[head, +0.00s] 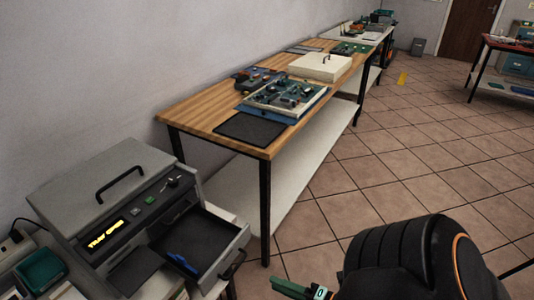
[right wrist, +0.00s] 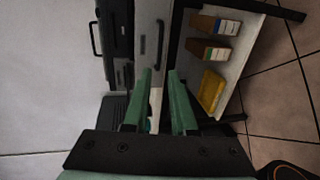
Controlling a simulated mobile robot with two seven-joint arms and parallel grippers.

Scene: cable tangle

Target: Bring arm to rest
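My right gripper (head: 290,288) shows at the bottom edge of the head view as a green finger piece in front of my dark arm link. In the right wrist view its two green fingers (right wrist: 160,78) stand apart with a clear gap between them. Nothing is held between them. The gripper is in free space, in front of and apart from the bench furniture. My left gripper is in neither view.
A grey machine (head: 105,190) with an open drawer (head: 205,265) holding a blue item stands at left. A wooden workbench (head: 190,115) carries a circuit assembly (head: 285,97) and a white box (head: 320,66). Shelf boxes (right wrist: 215,25) and a yellow tray (right wrist: 212,92) show.

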